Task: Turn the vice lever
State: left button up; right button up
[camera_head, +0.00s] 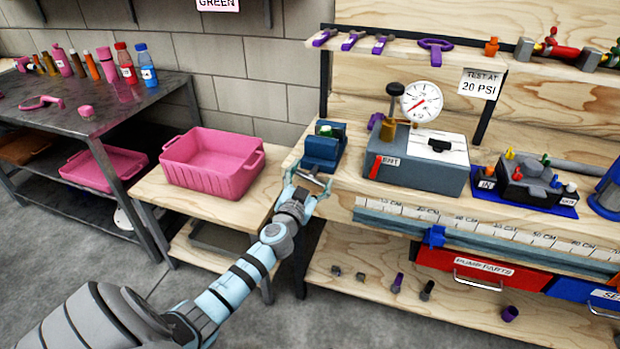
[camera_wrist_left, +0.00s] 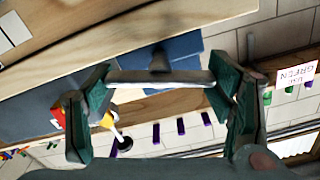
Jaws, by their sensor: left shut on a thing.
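The blue vice (camera_head: 322,148) is mounted at the left front corner of the wooden bench. Its lever (camera_head: 313,181) is a pale metal bar on the vice's front side. In the left wrist view the lever (camera_wrist_left: 160,77) lies across the gap between my fingers, with a dark screw hub (camera_wrist_left: 159,60) behind its middle and part of the blue vice (camera_wrist_left: 187,50) beyond. My left gripper (camera_head: 308,186) is at the front of the vice, shut on the lever with a finger at each end; it also shows in the left wrist view (camera_wrist_left: 162,84). My right gripper is not in view.
A pink bin (camera_head: 212,165) stands on the lower wooden table left of the vice. A grey box with a pressure gauge (camera_head: 422,102) stands to the right on the bench. A dark metal table (camera_head: 100,110) with bottles is at far left.

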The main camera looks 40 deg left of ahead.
pick_arm(q)
jog(key=m, duration=0.3)
jog(key=shift+f+m, duration=0.1)
jog(key=shift+m, duration=0.3)
jog(key=m, duration=0.4)
jog(key=shift+d, duration=0.1)
jog(key=m, duration=0.5)
jog(key=shift+f, duration=0.15)
jog(key=m, duration=0.4)
jog(key=shift+p, duration=0.3)
jog(key=shift+f+m, duration=0.1)
jog(key=shift+m, duration=0.2)
jog(key=o, duration=1.2)
jog(key=shift+c, duration=0.2)
jog(key=shift+s+d, duration=0.1)
